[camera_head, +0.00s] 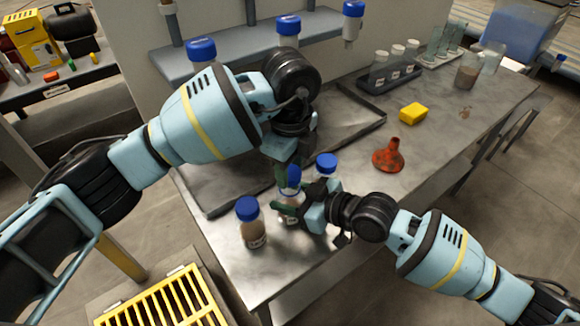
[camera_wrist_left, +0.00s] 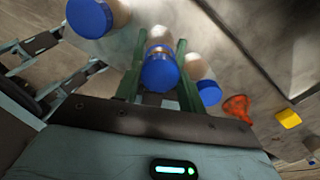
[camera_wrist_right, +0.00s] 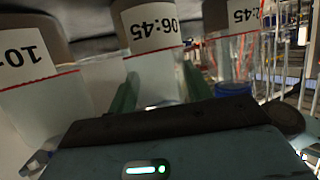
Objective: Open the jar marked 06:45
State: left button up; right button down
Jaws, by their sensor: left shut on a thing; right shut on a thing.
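The jar marked 06:45 (camera_wrist_right: 155,70) is in the middle of the right wrist view, its label upside down there and a red line around it. My right gripper (camera_head: 288,211) is shut on its body from the side. The jar's blue lid (camera_head: 290,176) shows in the head view below my left gripper (camera_head: 284,160). In the left wrist view the lid (camera_wrist_left: 160,72) sits between the green fingers of my left gripper, which is shut on it from above. The jar looks upright. Whether the lid has turned or lifted cannot be told.
A blue-lidded jar (camera_head: 251,222) stands close on the left and another (camera_head: 326,165) close behind right. An orange funnel (camera_head: 388,155), a yellow block (camera_head: 413,113) and a vial rack (camera_head: 390,78) stand farther right. A shallow grey tray (camera_head: 350,128) lies behind.

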aim_at(290, 172)
pick_arm(q)
jog(key=shift+r, duration=1.85)
pick_arm(e)
jog(key=c, duration=0.6)
grip_release()
jog(key=shift+o, duration=0.2)
jog(key=shift+d, duration=0.1)
pick_arm(q)
jog(key=shift+f, duration=0.65)
pick_arm(e)
jog(key=v, duration=1.1)
jog(key=shift+s+d, duration=0.2)
jog(key=shift+d, duration=0.15)
